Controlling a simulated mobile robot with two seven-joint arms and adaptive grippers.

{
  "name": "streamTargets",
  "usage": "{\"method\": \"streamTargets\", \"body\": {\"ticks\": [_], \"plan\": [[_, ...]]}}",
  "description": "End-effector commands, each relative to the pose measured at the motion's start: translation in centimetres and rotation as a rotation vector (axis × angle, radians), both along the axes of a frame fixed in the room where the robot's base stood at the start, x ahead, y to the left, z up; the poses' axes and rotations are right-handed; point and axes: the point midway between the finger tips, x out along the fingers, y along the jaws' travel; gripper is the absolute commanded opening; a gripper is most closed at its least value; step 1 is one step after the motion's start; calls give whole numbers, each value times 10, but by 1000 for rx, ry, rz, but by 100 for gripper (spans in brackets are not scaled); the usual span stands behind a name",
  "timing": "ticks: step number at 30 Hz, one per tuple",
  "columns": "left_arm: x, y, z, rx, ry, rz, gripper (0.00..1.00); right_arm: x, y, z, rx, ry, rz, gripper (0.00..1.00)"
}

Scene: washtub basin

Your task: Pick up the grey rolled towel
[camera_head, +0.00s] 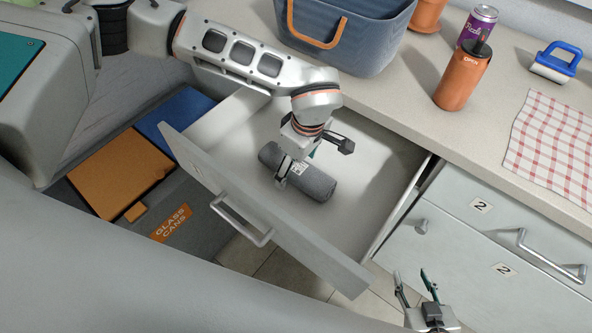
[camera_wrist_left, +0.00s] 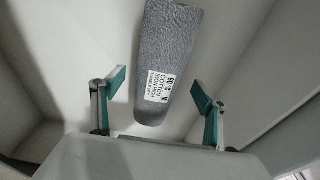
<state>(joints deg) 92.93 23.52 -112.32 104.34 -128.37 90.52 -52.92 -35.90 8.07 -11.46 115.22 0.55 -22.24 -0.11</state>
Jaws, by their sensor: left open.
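The grey rolled towel (camera_head: 316,184) lies in the open drawer (camera_head: 365,150), with a white printed label on it. My left gripper (camera_head: 298,168) is over the towel in the head view and hides part of it. In the left wrist view the towel (camera_wrist_left: 165,60) runs between the two spread fingers of the left gripper (camera_wrist_left: 158,100), with a gap on each side. The left gripper is open and holds nothing. My right gripper (camera_head: 415,288) is at the bottom right of the head view, in front of the cabinet, with its fingers apart and empty.
The drawer front (camera_head: 265,215) with its handle stands out below the counter. On the counter are a blue-grey basket (camera_head: 350,40), an orange bottle (camera_head: 462,78), a purple can (camera_head: 478,25), a brush (camera_head: 556,62) and a checkered cloth (camera_head: 555,145). Bins (camera_head: 120,170) stand at left.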

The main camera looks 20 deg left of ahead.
Motion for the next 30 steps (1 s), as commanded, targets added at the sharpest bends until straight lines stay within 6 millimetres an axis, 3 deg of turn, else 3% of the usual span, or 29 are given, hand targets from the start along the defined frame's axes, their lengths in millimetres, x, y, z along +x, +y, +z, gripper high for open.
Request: {"method": "streamTargets", "body": {"ticks": [4, 11, 16, 17, 30], "plan": [[1, 3, -21, 0, 3, 0, 74, -2, 0, -4, -3, 5, 1, 40], [1, 3, -21, -1, 0, 0, 74, -1, 0, -2, -3, 1, 1, 40], [1, 3, -21, -1, 0, 0, 32, -2, 0, -3, -2, 4, 1, 40], [1, 3, -21, -1, 0, 0, 28, -3, 0, -3, -3, 5, 1, 40], [2, 3, -14, -2, -2, 0, 28, -5, 0, -3, -3, 9, 1, 40]]}}
